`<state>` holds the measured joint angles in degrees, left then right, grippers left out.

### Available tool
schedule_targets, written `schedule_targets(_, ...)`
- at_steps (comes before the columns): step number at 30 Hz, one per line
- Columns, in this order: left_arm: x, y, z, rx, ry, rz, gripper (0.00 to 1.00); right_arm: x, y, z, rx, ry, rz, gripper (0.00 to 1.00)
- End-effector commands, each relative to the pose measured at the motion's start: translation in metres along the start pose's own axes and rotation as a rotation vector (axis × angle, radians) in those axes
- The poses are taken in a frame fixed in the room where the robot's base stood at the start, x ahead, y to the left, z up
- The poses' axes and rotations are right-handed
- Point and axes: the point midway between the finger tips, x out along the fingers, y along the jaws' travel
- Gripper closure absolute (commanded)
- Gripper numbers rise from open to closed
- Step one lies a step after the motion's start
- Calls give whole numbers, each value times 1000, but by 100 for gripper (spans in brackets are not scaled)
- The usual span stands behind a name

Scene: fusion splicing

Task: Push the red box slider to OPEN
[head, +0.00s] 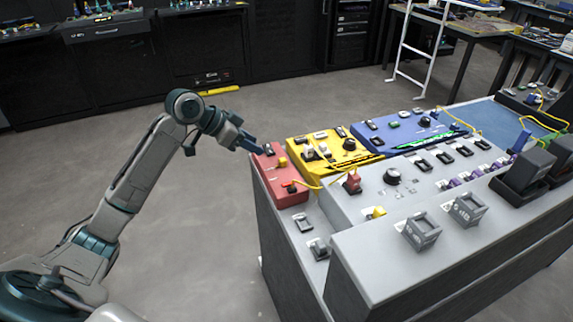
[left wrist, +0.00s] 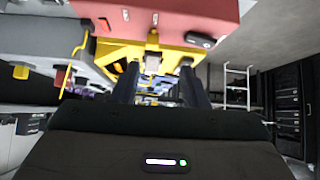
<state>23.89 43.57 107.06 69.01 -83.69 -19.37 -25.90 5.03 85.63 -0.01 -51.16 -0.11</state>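The red box (head: 277,178) sits at the left end of the bench in the head view, with a dark slider-like part (head: 268,150) at its far end, a yellow part (head: 282,162) and a dark knob lower down. My left gripper (head: 251,145) is at the box's far left corner, with its tips close to the dark part; I cannot tell whether they touch. In the left wrist view the red box (left wrist: 150,16) fills the top, and the left gripper (left wrist: 157,82) shows two dark fingers apart with nothing held. The slider's label is too small to read. My right gripper is not in view.
A yellow box (head: 318,148) and a blue box (head: 405,130) stand beyond the red box. A grey panel (head: 440,178) with knobs and switches lies to the right. A yellow cable runs near the red box. Open floor (head: 190,240) lies left of the bench.

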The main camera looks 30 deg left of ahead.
Motion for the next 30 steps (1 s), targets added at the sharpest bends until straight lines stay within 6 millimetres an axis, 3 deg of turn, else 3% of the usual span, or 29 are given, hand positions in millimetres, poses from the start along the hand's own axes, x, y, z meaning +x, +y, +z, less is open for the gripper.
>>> schedule_targets(3,-8,10,-6,46,-4,16,60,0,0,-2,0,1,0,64)
schedule_targets(7,-1,11,-7,47,-3,21,60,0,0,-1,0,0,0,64)
schedule_targets(21,74,13,-7,44,-3,20,60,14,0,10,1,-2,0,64)
schedule_targets(30,97,12,-6,45,-4,16,60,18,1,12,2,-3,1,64)
